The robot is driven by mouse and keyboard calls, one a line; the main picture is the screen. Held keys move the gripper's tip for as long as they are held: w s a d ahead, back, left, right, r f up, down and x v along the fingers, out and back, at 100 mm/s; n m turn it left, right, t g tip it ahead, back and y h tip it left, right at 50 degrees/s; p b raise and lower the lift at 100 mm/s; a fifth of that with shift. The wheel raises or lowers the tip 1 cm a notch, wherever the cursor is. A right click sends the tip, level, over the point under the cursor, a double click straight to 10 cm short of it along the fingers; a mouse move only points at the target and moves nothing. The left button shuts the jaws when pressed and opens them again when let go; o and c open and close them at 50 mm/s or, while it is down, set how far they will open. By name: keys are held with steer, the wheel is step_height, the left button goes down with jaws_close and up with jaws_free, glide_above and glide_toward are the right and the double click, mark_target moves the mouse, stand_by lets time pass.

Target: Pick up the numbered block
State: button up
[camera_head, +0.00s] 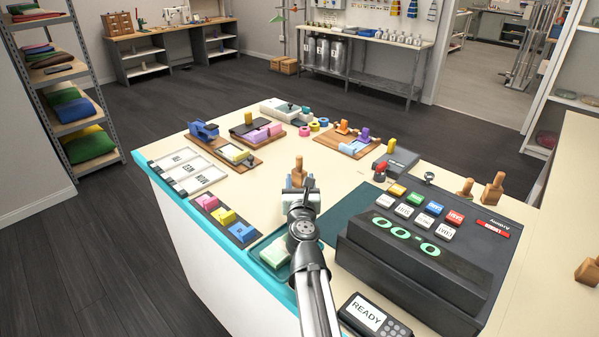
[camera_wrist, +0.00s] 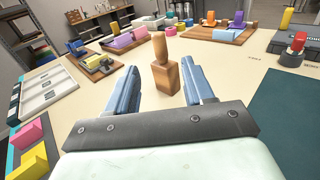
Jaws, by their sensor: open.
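My gripper (camera_head: 300,188) reaches out over the counter, left of the cash register. In the wrist view its two blue fingers (camera_wrist: 160,82) are apart, with nothing held between them. A wooden block with a rounded handle (camera_wrist: 165,78) stands upright just beyond the fingertips; its handle shows behind my gripper in the head view (camera_head: 298,166). I cannot read a number on any block.
The cash register (camera_head: 430,235) and a card reader (camera_head: 372,317) stand at the right. White label cards (camera_head: 185,170) lie at the left. Boards with coloured pieces (camera_head: 255,132) are at the back. A pale green block (camera_head: 275,252) lies in a teal tray beside my arm.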

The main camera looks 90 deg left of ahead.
steer(key=shift+d, duration=1.1)
steer(key=shift+r, duration=0.1)
steer(key=shift+c, duration=0.2)
